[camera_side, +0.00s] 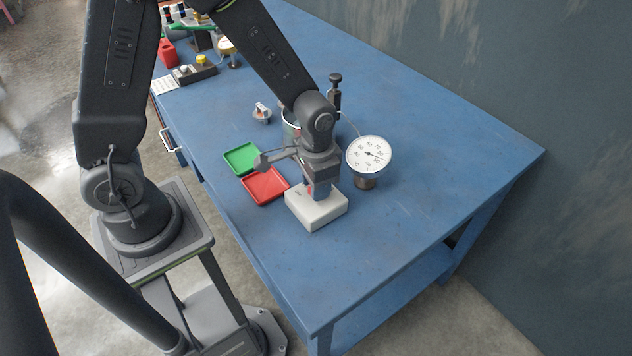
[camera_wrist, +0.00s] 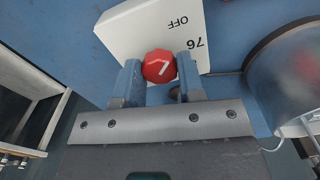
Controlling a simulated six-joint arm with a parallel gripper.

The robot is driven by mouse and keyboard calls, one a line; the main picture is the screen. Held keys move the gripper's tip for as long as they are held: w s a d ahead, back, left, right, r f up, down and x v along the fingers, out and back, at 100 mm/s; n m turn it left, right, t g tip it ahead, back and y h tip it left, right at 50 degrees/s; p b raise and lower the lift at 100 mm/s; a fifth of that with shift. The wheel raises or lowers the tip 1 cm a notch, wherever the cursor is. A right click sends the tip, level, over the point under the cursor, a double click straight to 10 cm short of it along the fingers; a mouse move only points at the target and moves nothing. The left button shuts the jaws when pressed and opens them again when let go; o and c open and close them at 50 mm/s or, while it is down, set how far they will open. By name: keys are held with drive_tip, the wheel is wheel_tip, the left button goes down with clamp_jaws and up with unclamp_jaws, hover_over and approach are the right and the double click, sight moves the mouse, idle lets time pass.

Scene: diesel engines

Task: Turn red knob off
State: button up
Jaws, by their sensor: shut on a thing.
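The red knob (camera_wrist: 159,67) sits on a white box (camera_wrist: 130,28) marked "OFF" and "76". A white pointer line on the knob slants and does not point straight at "OFF". My gripper (camera_wrist: 160,80) is shut on the knob, with one finger on each side of it. In the side view the white box (camera_side: 318,212) stands on the blue table, and my gripper (camera_side: 316,185) reaches down onto its top. Only a small bit of red shows there, as my fingers hide most of the knob.
A round dial gauge (camera_side: 369,154) stands close to the right of my gripper. A green tray (camera_side: 241,158) and a red tray (camera_side: 265,186) lie to the left. Small items and a dark control box (camera_side: 193,72) are at the back. The blue table (camera_side: 440,160) is clear on the right.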

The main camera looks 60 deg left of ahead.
drive_tip(key=o, duration=0.9)
drive_tip(key=shift+r, duration=0.1)
wheel_tip(320, 180, up, 14)
drive_tip(key=shift+f, duration=0.15)
drive_tip(key=s+a+r+t, duration=0.1)
drive_tip(key=s+r+t, duration=0.1)
drive_tip(key=s, duration=0.1)
drive_tip(key=s+a+r+n+t, duration=0.1)
drive_tip(key=s+r, duration=0.2)
drive_tip(key=s, duration=0.1)
drive_tip(key=s+a+r+n+t, duration=0.1)
drive_tip(key=s+r+t, duration=0.1)
drive_tip(key=s+r, duration=0.1)
drive_tip(key=shift+s+a+r+t, duration=0.25)
drive_tip(key=shift+s+a+t, duration=0.1)
drive_tip(key=shift+s, duration=0.25)
